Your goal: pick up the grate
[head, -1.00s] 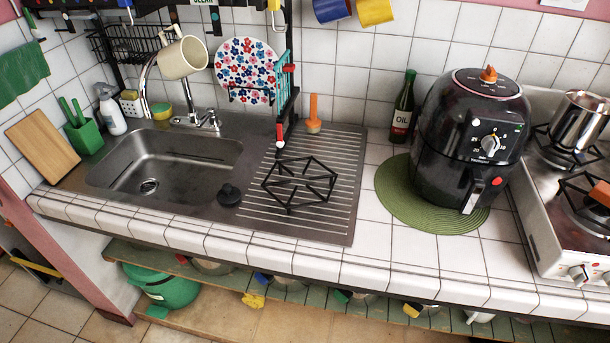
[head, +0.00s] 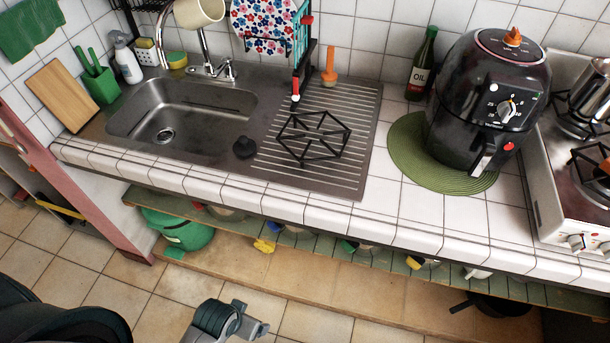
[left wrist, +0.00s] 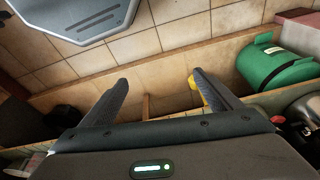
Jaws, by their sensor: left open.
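The grate (head: 314,136), a black open metal frame, lies on the ribbed steel drainboard (head: 345,180) right of the sink. My left arm comes in at the bottom of the head view, low in front of the counter; its fingertips are not clear there. In the left wrist view my left gripper (left wrist: 158,92) is open with nothing between its fingers. It faces the tiled floor and the lower shelf, well away from the grate. The grate does not show in the wrist view. My right gripper is not in view.
A black sink plug (head: 245,147) sits left of the grate. An orange-handled tool (head: 330,70) and a dish rack stand behind it. A black air fryer (head: 490,95) on a green mat (head: 412,165) is to the right.

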